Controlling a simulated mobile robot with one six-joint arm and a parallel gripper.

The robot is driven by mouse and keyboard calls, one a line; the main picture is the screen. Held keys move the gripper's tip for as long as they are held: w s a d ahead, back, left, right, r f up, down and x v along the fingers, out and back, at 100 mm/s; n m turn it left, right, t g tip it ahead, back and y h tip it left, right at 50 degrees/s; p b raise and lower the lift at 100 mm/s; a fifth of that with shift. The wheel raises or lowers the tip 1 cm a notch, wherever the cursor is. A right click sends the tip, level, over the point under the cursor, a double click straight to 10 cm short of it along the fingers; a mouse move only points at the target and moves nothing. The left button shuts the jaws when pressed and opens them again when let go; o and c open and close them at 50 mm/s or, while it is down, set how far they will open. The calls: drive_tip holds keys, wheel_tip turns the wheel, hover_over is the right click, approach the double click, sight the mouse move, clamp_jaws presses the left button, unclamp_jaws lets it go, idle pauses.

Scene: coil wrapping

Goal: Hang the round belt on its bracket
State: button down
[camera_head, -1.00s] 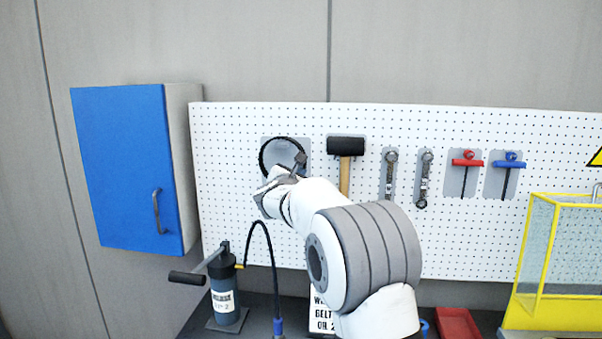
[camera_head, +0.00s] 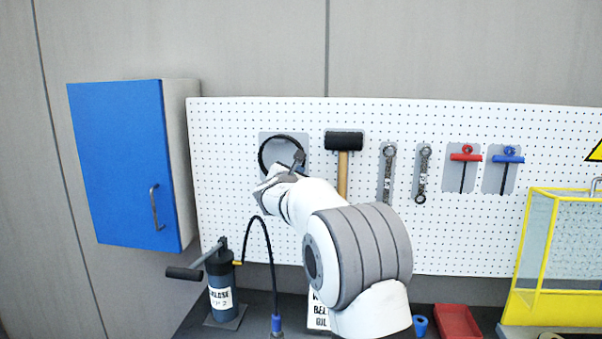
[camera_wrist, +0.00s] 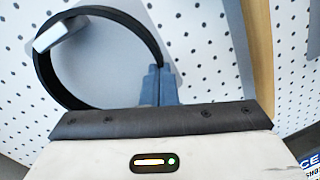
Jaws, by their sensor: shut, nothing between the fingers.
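The round belt (camera_head: 263,153) is a thin black ring against its grey backing plate on the pegboard, left of the mallet. In the wrist view the belt (camera_wrist: 122,18) arches across the upper left. A pale bracket peg (camera_wrist: 62,34) overlaps the ring's upper left side there; I cannot tell exactly how the belt rests on it. My gripper (camera_head: 298,160) is at the belt's right side. In the wrist view my gripper's blue-grey fingers (camera_wrist: 160,84) are together and empty, close to the ring's right end. The lower part of the belt is partly hidden by my gripper.
A mallet (camera_head: 344,142) hangs just right of the belt, then wrenches (camera_head: 388,172) and red (camera_head: 466,157) and blue (camera_head: 507,159) T-handles. A blue cabinet (camera_head: 122,165) is at left. A grease pump (camera_head: 222,285) with a hose stands below. A yellow-framed cage (camera_head: 530,250) is at right.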

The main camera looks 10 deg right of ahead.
drive_tip(key=c, duration=2.2)
unclamp_jaws()
drive_tip(key=c, duration=1.6)
unclamp_jaws()
drive_tip(key=shift+c, duration=0.2)
drive_tip(key=b+v, duration=0.4)
drive_tip(key=v, duration=0.3)
drive_tip(key=s+d+f+m+g, duration=0.3)
drive_tip(key=s+f+m, duration=0.15)
drive_tip(key=s, duration=0.35)
drive_tip(key=s+d+f+m+g, duration=0.3)
drive_tip(key=s+d+f+m, duration=0.15)
drive_tip(key=s, duration=0.35)
drive_tip(key=s+d+f+m+g, duration=0.3)
drive_tip(key=s+m, duration=0.3)
drive_tip(key=s, duration=0.2)
drive_tip(key=s+a+f+m+g+y, duration=0.1)
drive_tip(key=s+a+f+m+y, duration=0.1)
drive_tip(key=s, duration=0.5)
drive_tip(key=s+a+f+m+g+y, duration=0.1)
drive_tip(key=s+a+f+m+y, duration=0.1)
drive_tip(key=s+f+m, duration=0.3)
drive_tip(key=s+a+f+m+g+y+b, duration=0.1)
drive_tip(key=s+a+f+m+y, duration=0.2)
drive_tip(key=s+f, duration=0.3)
drive_tip(key=s+m, duration=0.1)
drive_tip(key=s, duration=0.2)
drive_tip(key=shift+s+f+g+y, duration=0.2)
drive_tip(key=shift+g+y, duration=0.2)
